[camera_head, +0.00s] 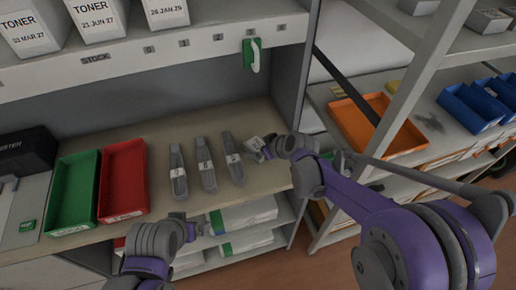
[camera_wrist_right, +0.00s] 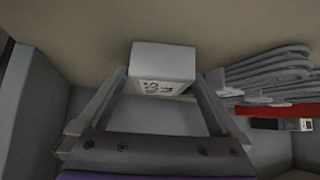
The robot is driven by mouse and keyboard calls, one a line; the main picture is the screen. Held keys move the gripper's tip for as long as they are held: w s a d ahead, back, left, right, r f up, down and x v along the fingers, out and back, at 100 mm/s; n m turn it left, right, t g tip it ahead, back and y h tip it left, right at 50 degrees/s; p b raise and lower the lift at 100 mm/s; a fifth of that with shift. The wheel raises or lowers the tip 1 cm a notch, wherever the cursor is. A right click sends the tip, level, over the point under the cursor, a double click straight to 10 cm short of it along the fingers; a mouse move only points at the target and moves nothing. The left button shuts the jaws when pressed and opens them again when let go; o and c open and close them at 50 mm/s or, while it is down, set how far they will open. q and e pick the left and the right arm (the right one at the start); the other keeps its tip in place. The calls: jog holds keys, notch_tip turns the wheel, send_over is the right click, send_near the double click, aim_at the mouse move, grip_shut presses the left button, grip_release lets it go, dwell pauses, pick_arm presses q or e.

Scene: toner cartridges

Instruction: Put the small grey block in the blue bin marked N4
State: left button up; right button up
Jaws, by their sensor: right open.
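The small grey block (camera_head: 254,144) with a white label lies on the beige worktop at its right part. It also shows in the right wrist view (camera_wrist_right: 164,60), its label facing the camera, too blurred to read. My right gripper (camera_head: 265,149) is at the block. In the right wrist view my right gripper (camera_wrist_right: 160,80) is open, with one finger to each side of the block's near end. Blue bins (camera_head: 468,110) stand on the right rack; I cannot read an N4 mark on them. My left gripper (camera_head: 190,229) is low at the worktop's front edge; its fingers are unclear.
Several grey cartridges (camera_head: 206,165) lie left of the block. A red tray (camera_head: 123,213) and a green tray (camera_head: 73,225) stand further left. An orange tray (camera_head: 401,139) is on the right rack, behind a slanted rack post (camera_head: 412,75). Toner boxes (camera_head: 98,16) fill the shelf above.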

jog(key=c, duration=1.5)
